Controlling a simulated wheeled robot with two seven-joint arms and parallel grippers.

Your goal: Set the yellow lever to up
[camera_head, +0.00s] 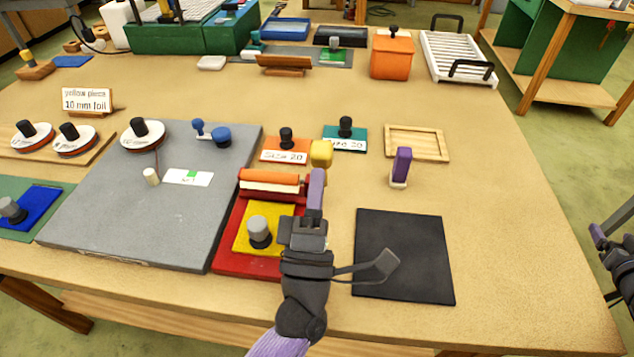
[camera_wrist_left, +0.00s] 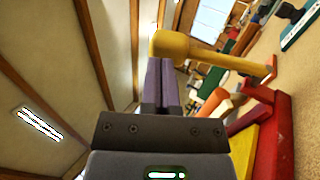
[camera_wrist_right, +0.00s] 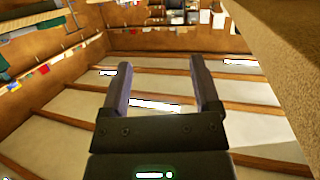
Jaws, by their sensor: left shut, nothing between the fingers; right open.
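The yellow lever (camera_head: 321,153) belongs to the red press with an orange roller (camera_head: 270,177). In the left wrist view the lever (camera_wrist_left: 215,57) rises from the red base to a thick rounded yellow end and looks roughly upright, leaning slightly. My left gripper (camera_head: 317,178) is shut and empty. Its purple fingertips (camera_wrist_left: 164,62) are at the lever's thick end, on the near side in the head view; they look in contact, but a small gap cannot be ruled out. My right gripper (camera_wrist_right: 158,85) is open and empty, off the table's right side.
A yellow plate with a grey knob (camera_head: 259,232) lies on the red press by my left arm. A grey board (camera_head: 110,220) is to the left, a black mat (camera_head: 405,255) to the right. A purple-handled tool (camera_head: 401,166) stands nearby.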

